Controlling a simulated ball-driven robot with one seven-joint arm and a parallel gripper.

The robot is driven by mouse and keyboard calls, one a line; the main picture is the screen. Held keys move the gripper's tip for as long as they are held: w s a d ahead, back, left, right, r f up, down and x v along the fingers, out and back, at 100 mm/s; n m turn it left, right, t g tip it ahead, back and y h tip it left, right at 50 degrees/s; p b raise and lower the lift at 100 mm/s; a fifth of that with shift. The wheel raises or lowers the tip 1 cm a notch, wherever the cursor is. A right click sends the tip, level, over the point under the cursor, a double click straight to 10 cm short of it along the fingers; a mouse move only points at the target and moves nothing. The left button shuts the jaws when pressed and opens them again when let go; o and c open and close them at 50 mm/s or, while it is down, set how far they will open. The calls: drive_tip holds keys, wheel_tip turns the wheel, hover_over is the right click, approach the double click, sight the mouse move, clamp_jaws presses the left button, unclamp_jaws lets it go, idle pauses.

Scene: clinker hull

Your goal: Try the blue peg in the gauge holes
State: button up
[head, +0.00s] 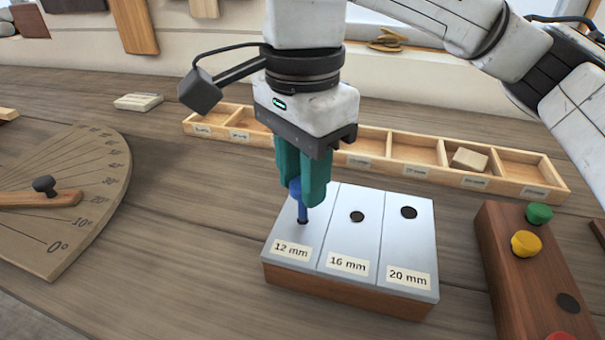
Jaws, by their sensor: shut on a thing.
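My gripper (301,190) has teal fingers and is shut on the blue peg (302,205), which hangs upright below it. The peg is over the 12 mm section of the gauge block (372,238), a metal-topped wooden block with three labelled sections. The peg's lower tip meets the dark 12 mm hole (303,222); I cannot tell whether it is in the hole or just above it. The 16 mm hole (357,216) and the 20 mm hole (409,212) are empty. The fingers hide the upper part of the peg.
A dark wooden rack (520,265) at the right holds a green peg (539,213) and a yellow peg (526,243). A long divided tray (410,150) with a small wood block (469,160) lies behind. A protractor board (60,195) is at the left. Bench between is clear.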

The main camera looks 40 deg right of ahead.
drive_tip(key=shift+r+p, duration=0.7)
drive_tip(key=shift+r, duration=0.7)
